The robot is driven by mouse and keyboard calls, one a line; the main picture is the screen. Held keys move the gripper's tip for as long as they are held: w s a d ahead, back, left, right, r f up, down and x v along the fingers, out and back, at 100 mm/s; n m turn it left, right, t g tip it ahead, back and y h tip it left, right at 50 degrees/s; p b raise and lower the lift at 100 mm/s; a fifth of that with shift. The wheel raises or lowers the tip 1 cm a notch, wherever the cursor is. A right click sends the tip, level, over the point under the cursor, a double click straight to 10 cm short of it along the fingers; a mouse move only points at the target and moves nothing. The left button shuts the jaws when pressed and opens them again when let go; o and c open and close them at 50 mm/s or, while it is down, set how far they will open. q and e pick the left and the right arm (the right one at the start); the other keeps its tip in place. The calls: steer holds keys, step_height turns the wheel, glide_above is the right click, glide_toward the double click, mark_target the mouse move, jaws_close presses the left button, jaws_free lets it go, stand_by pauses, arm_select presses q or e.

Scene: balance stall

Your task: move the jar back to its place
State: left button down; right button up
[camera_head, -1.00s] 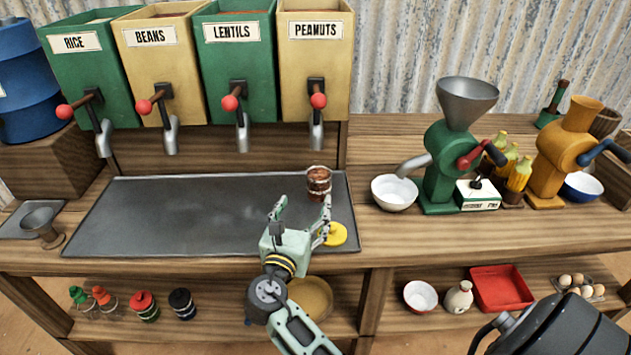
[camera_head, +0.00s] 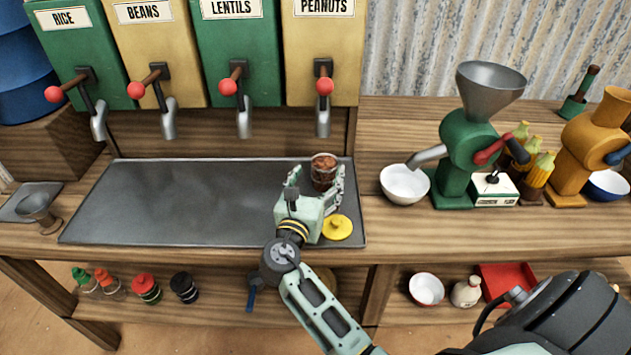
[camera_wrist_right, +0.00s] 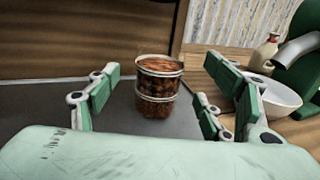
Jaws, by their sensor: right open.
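The jar (camera_head: 323,170) is clear, holds brown-red contents and has no lid on it. It stands upright on the grey metal tray (camera_head: 180,205), near the tray's right end, below the peanuts spout. It also shows in the right wrist view (camera_wrist_right: 158,86). My right gripper (camera_head: 317,176) is open, with its fingers on either side of the jar; in the wrist view gaps show between the jar and the finger pads. A yellow lid (camera_head: 337,228) lies on the tray just right of my right gripper. My left gripper is not in view.
Dispensers with red-knobbed levers (camera_head: 323,88) stand behind the tray. A white bowl (camera_head: 404,184) and a green grinder (camera_head: 464,150) stand to the right. The tray's left and middle are bare. Several small jars (camera_head: 146,288) sit on the lower shelf.

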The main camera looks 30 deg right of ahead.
mark_target(324, 162)
steer(key=x, duration=0.6)
steer(key=shift+d, duration=0.1)
steer(key=shift+c, duration=0.5)
steer(key=c, duration=1.5)
steer(key=shift+o, duration=0.2)
